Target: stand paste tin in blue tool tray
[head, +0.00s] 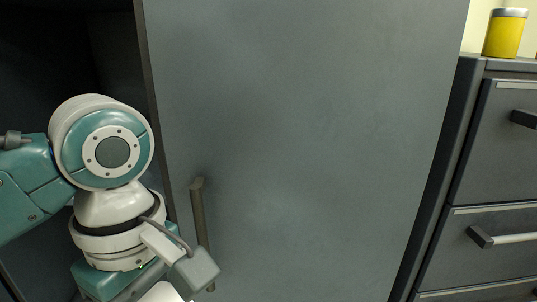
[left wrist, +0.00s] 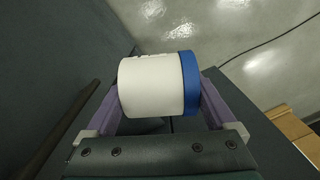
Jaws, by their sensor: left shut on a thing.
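A white tin with a blue lid (left wrist: 152,86) lies sideways across my left gripper (left wrist: 160,92) in the left wrist view, with the lid to the right. The gripper is shut on it, with a purple finger on either side. Faint dark print shows at the tin's upper edge; I cannot read whether it is the paste tin. In the head view my left arm stands in front of the grey cabinet at the left, and its fingers and the tin cannot be made out. My right gripper is in neither view. No blue tool tray shows.
A grey cabinet door (head: 310,140) with an upright handle (head: 199,220) stands beside my left arm; a dark opening is at its left. Drawers (head: 500,150) with bar handles are at the right, a yellow tin (head: 505,34) on top. Shiny grey floor (left wrist: 235,35) shows in the wrist view.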

